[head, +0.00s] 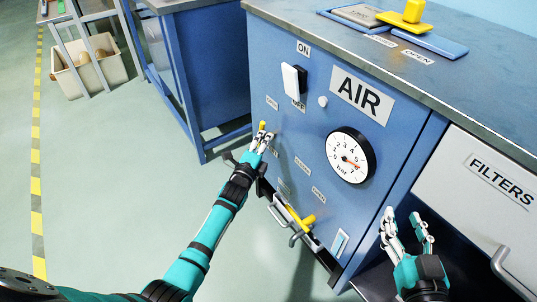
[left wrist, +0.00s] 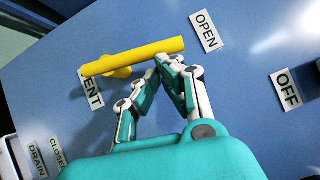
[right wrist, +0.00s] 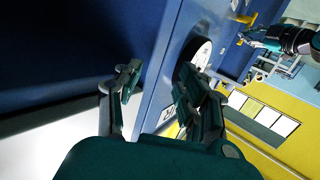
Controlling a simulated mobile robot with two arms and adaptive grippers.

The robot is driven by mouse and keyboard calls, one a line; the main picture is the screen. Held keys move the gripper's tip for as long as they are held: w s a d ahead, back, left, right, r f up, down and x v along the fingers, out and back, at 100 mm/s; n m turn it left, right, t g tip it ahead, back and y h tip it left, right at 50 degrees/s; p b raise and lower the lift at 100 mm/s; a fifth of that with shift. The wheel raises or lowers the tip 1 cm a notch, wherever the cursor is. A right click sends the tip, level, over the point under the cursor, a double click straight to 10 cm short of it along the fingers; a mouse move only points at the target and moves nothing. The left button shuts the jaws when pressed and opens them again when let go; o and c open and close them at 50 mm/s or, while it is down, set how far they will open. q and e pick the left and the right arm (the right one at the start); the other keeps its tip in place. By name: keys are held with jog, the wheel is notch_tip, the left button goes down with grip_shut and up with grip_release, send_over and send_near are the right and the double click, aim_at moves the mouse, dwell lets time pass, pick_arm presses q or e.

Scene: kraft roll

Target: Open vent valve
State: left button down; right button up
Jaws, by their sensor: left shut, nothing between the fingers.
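The vent valve has a yellow bar handle (left wrist: 150,54) on the blue panel, over the partly covered VENT label (left wrist: 92,88). Its end points toward the OPEN label (left wrist: 206,31). In the head view only a small yellow bit of the handle (head: 262,126) shows beyond my left fingers. My left gripper (head: 262,142) is shut and empty, its fingertips (left wrist: 168,64) right at the handle's edge near the OPEN side; I cannot tell whether they touch. My right gripper (head: 405,220) is open and empty in front of the dark opening beside the panel.
The panel bears a white ON switch (head: 293,82), an AIR sign (head: 361,95) and a round gauge (head: 350,156). A lower yellow handle (head: 300,218) sits near the panel's bottom. The FILTERS drawer (head: 485,160) is at right. Floor at left is clear up to a crate (head: 88,72).

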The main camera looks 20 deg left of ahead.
pick_arm(q)
jog(key=shift+w+a+r, duration=0.15)
jog(key=shift+a+r, duration=0.05)
pick_arm(e)
jog(key=shift+s+d+f+g, duration=0.1)
jog(key=shift+f+g, duration=0.3)
jog(key=shift+f, duration=0.25)
jog(key=shift+d, duration=0.1)
